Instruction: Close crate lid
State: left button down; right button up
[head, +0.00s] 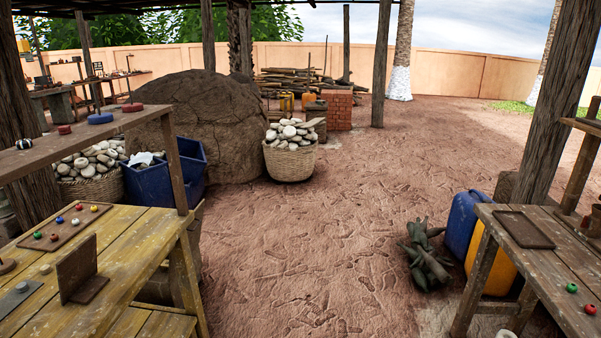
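No crate with a lid can be made out for certain. On the yellow wooden table at the front left, a small brown piece (77,268) has one panel standing upright and a flat part lying at its foot. I cannot tell whether it is a lidded crate. A large blue bin (148,186) stands on the ground behind that table, with its top open and some pale material inside. Neither of my grippers is in view.
The yellow table (135,262) holds a board with coloured beads (66,226). At the right stand another wooden table (560,262), a blue jerrycan (462,222) and a dark heap (425,258). A basket of stones (290,162) stands mid-scene. The dirt ground (300,250) between is clear.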

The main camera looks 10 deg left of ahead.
aim_at(191, 241)
jog(key=i+l+u, duration=0.1)
jog(key=i, duration=1.7)
